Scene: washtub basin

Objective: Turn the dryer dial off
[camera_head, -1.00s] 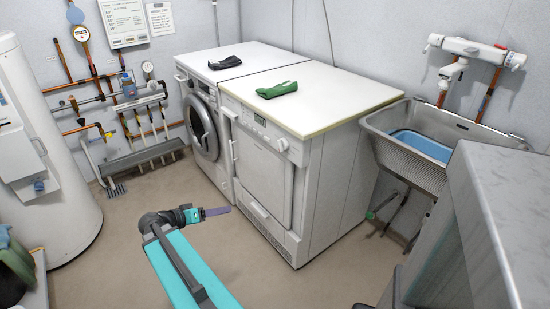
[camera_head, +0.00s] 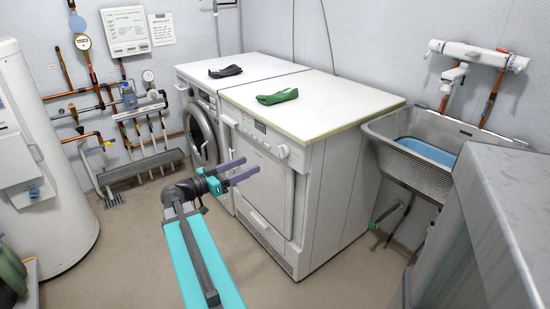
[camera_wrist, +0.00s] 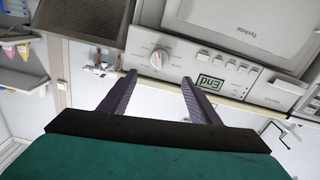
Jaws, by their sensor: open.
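The dryer (camera_head: 270,185) is the nearer white machine, with a panel along its upper front edge. Its round dial (camera_head: 283,151) sits at the right end of that panel. In the wrist view, which is upside down, the dial (camera_wrist: 160,57) is a white knob with a red mark, beside a display (camera_wrist: 209,83) reading "End". My gripper (camera_head: 248,168) is open and empty in front of the dryer, left of the dial and apart from it. In the wrist view my gripper (camera_wrist: 159,79) has its two purple fingers spread, pointing at the panel on either side of the dial.
A washing machine (camera_head: 200,130) stands left of the dryer. A basin (camera_head: 400,170) and a grey cabinet (camera_head: 500,220) are at right. The floor in front of the machines is clear.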

